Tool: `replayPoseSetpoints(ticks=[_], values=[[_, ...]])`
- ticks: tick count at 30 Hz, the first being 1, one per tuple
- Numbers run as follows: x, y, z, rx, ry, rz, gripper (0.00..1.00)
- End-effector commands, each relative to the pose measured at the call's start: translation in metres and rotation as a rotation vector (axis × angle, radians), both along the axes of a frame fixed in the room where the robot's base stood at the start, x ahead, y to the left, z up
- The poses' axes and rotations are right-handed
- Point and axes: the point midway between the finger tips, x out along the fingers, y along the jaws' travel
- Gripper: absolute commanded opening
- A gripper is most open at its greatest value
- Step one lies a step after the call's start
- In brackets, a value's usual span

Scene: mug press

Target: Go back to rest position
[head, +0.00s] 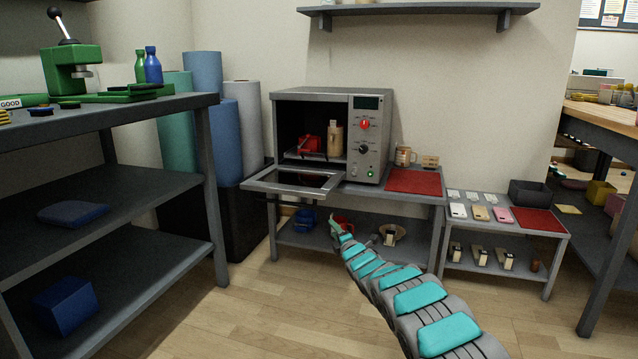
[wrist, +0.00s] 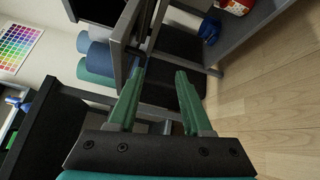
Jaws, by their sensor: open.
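My gripper (wrist: 160,73) is open in the wrist view, its two green fingers apart with nothing held between them. The left fingertip is close to the edge of the grey oven door (wrist: 122,45); I cannot tell whether they touch. In the head view my teal and grey arm reaches from the lower right towards the grey press oven (head: 370,150). Its far end is small, near the lower shelf below the open door (head: 295,181). Inside the oven are a red item (head: 309,145) and a beige mug-like item (head: 335,140).
The oven stands on a grey table with a red mat (head: 413,181) and a mug (head: 403,156). A low table (head: 540,243) with small items stands right. A dark shelf unit (head: 160,113) stands left, with fabric rolls (head: 203,110) behind. Wooden floor (head: 240,310) is clear in front.

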Motion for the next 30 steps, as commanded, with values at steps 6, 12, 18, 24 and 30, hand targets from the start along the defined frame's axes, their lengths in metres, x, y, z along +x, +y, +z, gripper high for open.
replayPoseSetpoints(ticks=[6, 12, 18, 24, 30], values=[[-0.02, -0.072, 0.019, 0.047, 0.206, -0.207, 0.5], [-0.066, -0.135, 0.041, 0.154, 0.369, -0.424, 0.5], [-0.136, -0.185, 0.06, 0.306, 0.514, -0.647, 0.5], [-0.224, -0.213, 0.071, 0.493, 0.646, -0.859, 0.5], [-0.325, -0.219, 0.071, 0.691, 0.781, -1.054, 0.5]])
